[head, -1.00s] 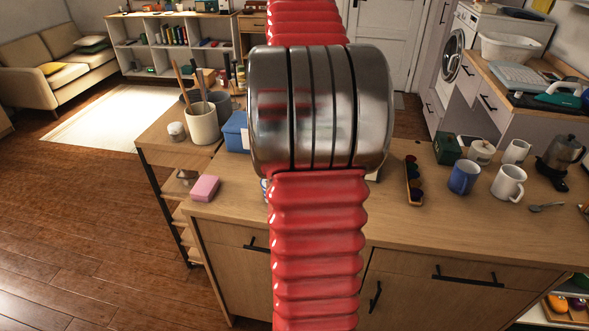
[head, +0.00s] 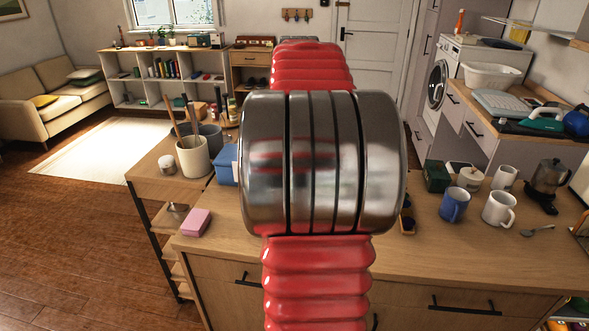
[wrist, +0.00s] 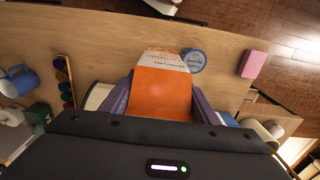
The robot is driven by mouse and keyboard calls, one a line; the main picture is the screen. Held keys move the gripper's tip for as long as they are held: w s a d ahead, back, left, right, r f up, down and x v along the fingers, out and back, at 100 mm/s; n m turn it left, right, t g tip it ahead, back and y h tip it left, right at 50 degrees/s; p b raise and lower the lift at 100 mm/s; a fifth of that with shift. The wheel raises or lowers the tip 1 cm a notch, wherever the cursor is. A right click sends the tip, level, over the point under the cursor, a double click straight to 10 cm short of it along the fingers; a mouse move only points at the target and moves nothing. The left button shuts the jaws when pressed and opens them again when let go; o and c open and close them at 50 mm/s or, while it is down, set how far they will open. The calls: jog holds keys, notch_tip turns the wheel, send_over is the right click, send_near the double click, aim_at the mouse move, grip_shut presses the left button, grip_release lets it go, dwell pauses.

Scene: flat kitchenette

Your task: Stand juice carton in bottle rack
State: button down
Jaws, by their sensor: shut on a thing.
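In the wrist view, an orange carton with a white printed end, which I take for the juice carton (wrist: 160,92), lies between the purple fingers of my gripper (wrist: 160,84). My gripper is shut on it, above the wooden counter. How high the carton is over the counter, I cannot tell. In the head view my own arm covers the middle, hiding both gripper and carton. I cannot make out a bottle rack in either view.
A blue-rimmed round tin (wrist: 195,61) stands beside the carton. Bare counter shows at front right.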

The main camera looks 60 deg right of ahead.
jog(key=shift+f, duration=1.85)
jog(key=shift+f, duration=2)
jog(key=c, duration=0.7)
grip_release()
notch_tip(320, 180, up, 12)
jog(key=shift+r, duration=0.1)
